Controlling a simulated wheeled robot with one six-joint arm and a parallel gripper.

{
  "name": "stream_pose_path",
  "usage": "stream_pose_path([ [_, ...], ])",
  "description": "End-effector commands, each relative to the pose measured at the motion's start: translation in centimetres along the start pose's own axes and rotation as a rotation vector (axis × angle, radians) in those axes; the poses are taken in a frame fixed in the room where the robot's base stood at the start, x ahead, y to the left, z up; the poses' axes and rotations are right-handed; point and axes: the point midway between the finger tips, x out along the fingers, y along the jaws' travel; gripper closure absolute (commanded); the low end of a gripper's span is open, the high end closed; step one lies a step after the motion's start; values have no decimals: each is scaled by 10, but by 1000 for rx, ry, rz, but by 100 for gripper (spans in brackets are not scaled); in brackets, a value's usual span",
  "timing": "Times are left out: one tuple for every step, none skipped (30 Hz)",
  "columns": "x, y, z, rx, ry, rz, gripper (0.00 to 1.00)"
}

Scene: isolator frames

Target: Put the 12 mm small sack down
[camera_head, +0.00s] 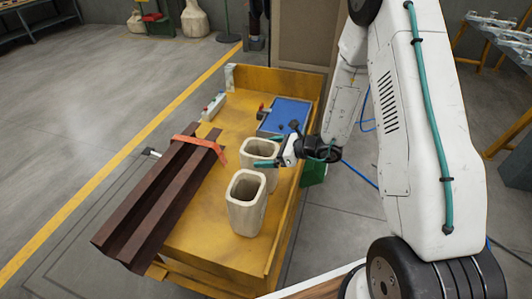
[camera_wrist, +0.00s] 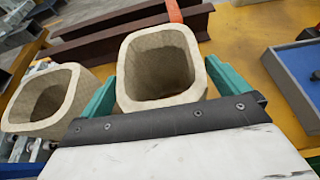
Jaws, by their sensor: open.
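Two beige open-topped sacks stand on a yellow cart top (camera_head: 190,235). My gripper (camera_head: 267,152) is at the farther sack (camera_head: 250,146), reaching in from the right. In the wrist view, that sack (camera_wrist: 126,78) is between my two teal fingers (camera_wrist: 165,92), one on each side. The jaws are open; whether either finger touches the sack cannot be told. The nearer sack (camera_head: 246,210) stands beside it, and in the wrist view it appears at the left (camera_wrist: 72,103). No readable label shows which one is the 12 mm small sack.
Dark brown steel beams (camera_head: 150,205) with a red strap (camera_head: 200,142) lie along the cart's left side. A blue tray (camera_head: 287,112) is at the back right, and a small white-and-green item (camera_head: 213,107) at the back left. Raised yellow walls edge the back and right.

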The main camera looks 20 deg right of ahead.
Motion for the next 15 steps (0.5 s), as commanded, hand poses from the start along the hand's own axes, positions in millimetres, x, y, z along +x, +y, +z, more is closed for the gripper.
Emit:
stream_pose_path([
  [-9, -1, 0, 1, 0, -4, 0],
  [-15, -1, 0, 1, 0, -4, 0],
  [-23, -1, 0, 2, -1, -5, 0],
  [-30, -2, 0, 1, -1, -5, 0],
  [-37, -2, 0, 1, -1, -7, 0],
  [-46, -1, 0, 2, -1, -6, 0],
  [-53, -1, 0, 2, -1, -6, 0],
  [-59, -1, 0, 1, -1, -6, 0],
  [-68, -1, 0, 1, 0, -6, 0],
  [-74, -1, 0, 1, 0, -5, 0],
  [-80, -1, 0, 2, 0, -5, 0],
  [-86, -1, 0, 2, 0, -5, 0],
  [-91, -1, 0, 2, 0, -5, 0],
  [-95, -1, 0, 2, 0, -4, 0],
  [-100, -1, 0, 2, 0, -4, 0],
])
